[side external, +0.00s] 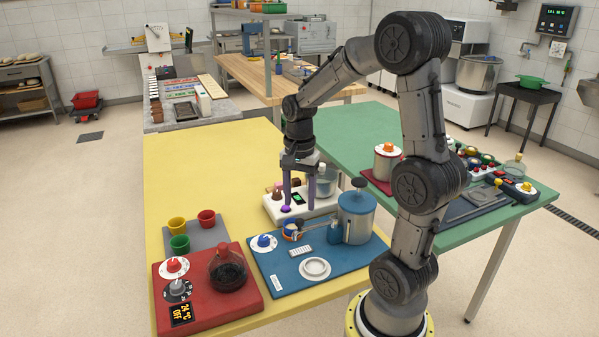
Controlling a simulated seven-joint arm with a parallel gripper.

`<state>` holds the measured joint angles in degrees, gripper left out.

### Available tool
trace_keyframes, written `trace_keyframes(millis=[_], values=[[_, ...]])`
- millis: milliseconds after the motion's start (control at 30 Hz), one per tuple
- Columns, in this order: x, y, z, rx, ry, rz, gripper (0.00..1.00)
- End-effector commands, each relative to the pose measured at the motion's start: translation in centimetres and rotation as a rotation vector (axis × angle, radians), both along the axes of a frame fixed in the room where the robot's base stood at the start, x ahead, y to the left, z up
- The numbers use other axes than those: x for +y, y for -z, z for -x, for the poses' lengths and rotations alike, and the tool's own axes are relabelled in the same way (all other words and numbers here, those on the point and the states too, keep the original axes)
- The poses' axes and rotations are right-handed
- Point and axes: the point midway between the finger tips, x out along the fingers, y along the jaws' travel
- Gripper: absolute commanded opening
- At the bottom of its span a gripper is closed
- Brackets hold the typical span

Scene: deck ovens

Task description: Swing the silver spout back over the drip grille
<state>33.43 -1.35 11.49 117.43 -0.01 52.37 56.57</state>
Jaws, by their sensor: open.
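The blue board (345,277) carries a blue-and-grey canister (357,222) with a dark knob on top. A thin silver spout (316,226) appears to reach left from the canister, toward a small blue-and-orange item; its tip is too small to make out. The drip grille looks to be the round pale disc (315,268) at the front of the board, with the spout off to its back left. My gripper (299,207) points down with its two purple fingers apart and empty. It is above and behind the spout, over the white scale-like tray; its exact height is unclear.
A white tray (272,213) with small items stands behind the board. A blue-white dial (264,243) sits left of the spout. A red board with a dark glass pot (227,272) and several coloured cups stand further left. The yellow table is clear at back left.

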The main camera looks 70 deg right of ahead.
Motion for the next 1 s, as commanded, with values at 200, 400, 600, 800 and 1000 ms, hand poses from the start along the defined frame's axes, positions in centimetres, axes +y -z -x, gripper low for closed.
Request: trace_keyframes(millis=[200,400,600,800,1000], values=[[-0.1,-4.8,-0.1,-0.005,0.0,0.004,0.59],[0.0,-7.5,-0.1,-0.003,0.0,0.002,0.59],[0.0,-8.5,0.0,-0.001,0.0,0.001,0.59],[0.0,-8.5,0.0,-0.001,0.0,0.001,0.59],[0.0,-8.5,0.0,-0.001,0.0,0.001,0.59]])
